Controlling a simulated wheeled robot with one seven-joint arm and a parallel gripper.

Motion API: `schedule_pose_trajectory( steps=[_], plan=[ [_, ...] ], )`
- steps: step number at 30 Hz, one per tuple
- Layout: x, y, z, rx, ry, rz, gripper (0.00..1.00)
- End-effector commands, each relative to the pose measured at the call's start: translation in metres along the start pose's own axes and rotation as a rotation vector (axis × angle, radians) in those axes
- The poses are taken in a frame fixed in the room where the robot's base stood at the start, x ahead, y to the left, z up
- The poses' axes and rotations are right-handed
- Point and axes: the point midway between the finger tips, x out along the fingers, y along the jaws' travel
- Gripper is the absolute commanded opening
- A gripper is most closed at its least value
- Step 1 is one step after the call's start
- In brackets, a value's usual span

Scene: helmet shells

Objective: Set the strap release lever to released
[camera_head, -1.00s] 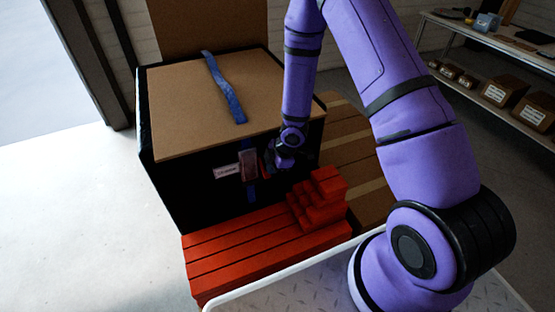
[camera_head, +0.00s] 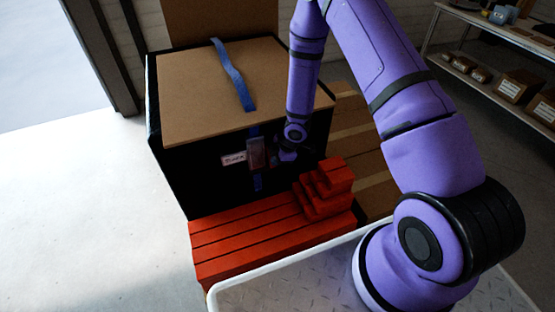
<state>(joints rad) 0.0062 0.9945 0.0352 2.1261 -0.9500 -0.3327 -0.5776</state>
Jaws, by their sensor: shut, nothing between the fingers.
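A black crate (camera_head: 190,172) with a tan board lid (camera_head: 210,105) stands in the middle of the view. A blue strap (camera_head: 232,75) lies over the lid and runs down the front face. On that face, a grey-red buckle (camera_head: 256,153) with the release lever sits on the strap, beside a small white label (camera_head: 233,158). My gripper (camera_head: 277,156) is shut and empty, just right of the buckle. Whether it touches the lever cannot be told. The lever's exact position is too small and dark to read.
Red slatted blocks (camera_head: 265,240) lie in front of the crate, with a stepped red stack (camera_head: 325,187) below my gripper. Brown boxes (camera_head: 365,140) stand to the right. A shelf (camera_head: 500,40) is at the far right. The floor at left is clear.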

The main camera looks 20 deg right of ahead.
Motion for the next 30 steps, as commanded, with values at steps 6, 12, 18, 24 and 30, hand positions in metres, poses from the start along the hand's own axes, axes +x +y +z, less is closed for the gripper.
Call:
schedule_pose_trajectory(
  steps=[6,12,18,24,30],
  plan=[
    [0.006,-0.003,0.003,0.003,-0.004,-0.008,0.0],
    [0.007,-0.004,0.003,0.004,-0.005,-0.01,0.0],
    [0.001,-0.003,0.001,0.004,-0.003,-0.01,0.0],
    [-0.007,0.0,-0.002,0.003,-0.003,-0.007,0.0],
    [-0.012,0.001,-0.005,0.002,-0.002,-0.005,0.0]
  ],
)
